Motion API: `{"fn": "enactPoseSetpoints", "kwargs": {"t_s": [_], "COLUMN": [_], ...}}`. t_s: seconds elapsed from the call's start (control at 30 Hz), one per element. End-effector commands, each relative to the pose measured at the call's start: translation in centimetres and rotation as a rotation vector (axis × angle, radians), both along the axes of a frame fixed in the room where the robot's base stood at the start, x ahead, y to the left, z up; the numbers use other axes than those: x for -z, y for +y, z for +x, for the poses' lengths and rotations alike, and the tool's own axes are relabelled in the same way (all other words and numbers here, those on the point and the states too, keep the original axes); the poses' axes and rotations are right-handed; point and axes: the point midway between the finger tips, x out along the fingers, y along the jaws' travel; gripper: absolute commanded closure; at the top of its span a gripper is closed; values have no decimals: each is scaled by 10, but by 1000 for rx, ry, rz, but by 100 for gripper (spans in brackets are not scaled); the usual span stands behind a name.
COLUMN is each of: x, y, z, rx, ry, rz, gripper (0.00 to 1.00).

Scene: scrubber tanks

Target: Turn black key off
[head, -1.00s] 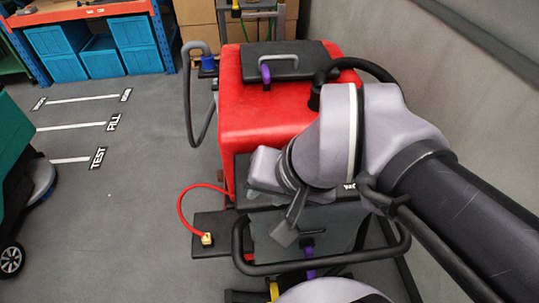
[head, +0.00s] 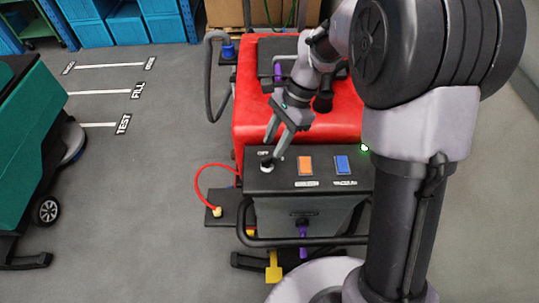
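The black key (head: 267,163) stands in a round pale switch at the left end of the dark control panel (head: 325,179) on the red scrubber. An "OFF" label is just behind it. Its exact turn angle is too small to tell. My gripper (head: 273,148) points down from above the red tank toward the key, its two fingers spread apart with nothing between them. The fingertips are close behind and above the key; I cannot tell whether the nearer one touches it.
An orange switch (head: 305,165) and a blue switch (head: 342,165) sit right of the key. A small green light (head: 364,148) glows at the panel's right end. A black handlebar (head: 300,241) runs in front. A green scrubber (head: 25,150) stands left, with free floor between.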

Motion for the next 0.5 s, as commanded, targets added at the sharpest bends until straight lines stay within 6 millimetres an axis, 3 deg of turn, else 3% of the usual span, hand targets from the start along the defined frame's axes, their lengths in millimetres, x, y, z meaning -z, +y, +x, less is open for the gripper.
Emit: {"fn": "enactPoseSetpoints", "kwargs": {"t_s": [0.03,0.2,0.5], "x": [14,38,46], "y": [4,14,17], "z": [-3,-8,-9], "rx": [-3,-2,-1], "ry": [2,0,-2], "rz": [0,0,0], "gripper": [66,66,66]}}
